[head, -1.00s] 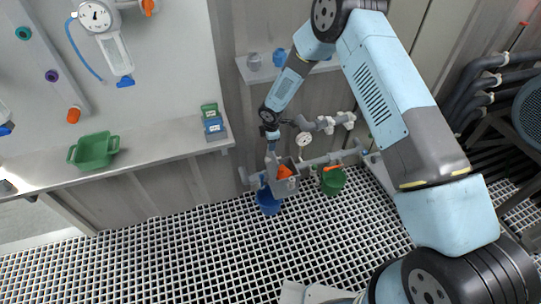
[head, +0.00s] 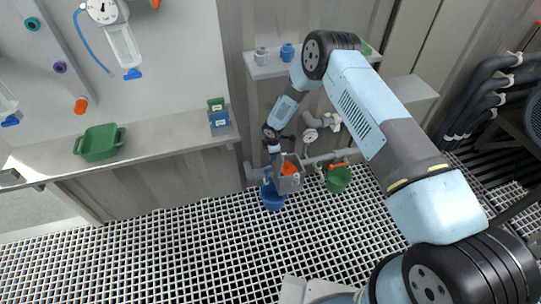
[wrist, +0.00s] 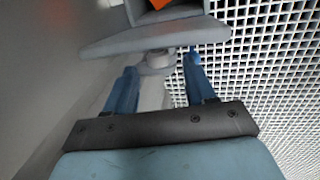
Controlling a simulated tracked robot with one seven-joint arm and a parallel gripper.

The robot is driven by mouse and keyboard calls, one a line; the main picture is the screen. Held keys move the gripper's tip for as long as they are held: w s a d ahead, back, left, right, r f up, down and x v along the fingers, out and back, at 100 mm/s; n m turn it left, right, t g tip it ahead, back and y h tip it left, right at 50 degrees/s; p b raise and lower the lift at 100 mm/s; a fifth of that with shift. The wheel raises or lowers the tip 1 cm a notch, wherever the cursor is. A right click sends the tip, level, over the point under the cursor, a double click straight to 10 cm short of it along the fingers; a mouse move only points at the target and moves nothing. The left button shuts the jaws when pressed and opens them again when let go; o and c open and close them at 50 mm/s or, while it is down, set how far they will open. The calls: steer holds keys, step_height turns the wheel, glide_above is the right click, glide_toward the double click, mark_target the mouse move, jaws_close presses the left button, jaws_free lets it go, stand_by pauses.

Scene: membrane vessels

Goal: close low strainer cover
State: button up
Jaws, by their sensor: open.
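The low strainer is a small grey box (head: 291,183) with an orange thing (head: 289,169) inside its open top, low by the wall in the head view. In the wrist view a grey plate, which looks like its cover (wrist: 150,38), spans the space ahead of my fingers. A round grey knob (wrist: 155,61) stands out from it. My gripper (wrist: 162,75) is open, its two blue fingers apart on either side of the knob, with gaps visible. In the head view my gripper (head: 271,168) is at the left side of the box; the cover is hard to make out there.
Grey pipes and a gauge (head: 310,135) are behind. A grey shelf (head: 180,140) with a green tub (head: 99,143) is at left. The grating floor (head: 170,255) in front is clear.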

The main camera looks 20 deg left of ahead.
steer(key=shift+w+a+f, duration=0.1)
steer(key=shift+w+f, duration=0.1)
steer(key=shift+f, duration=1)
jaws_close()
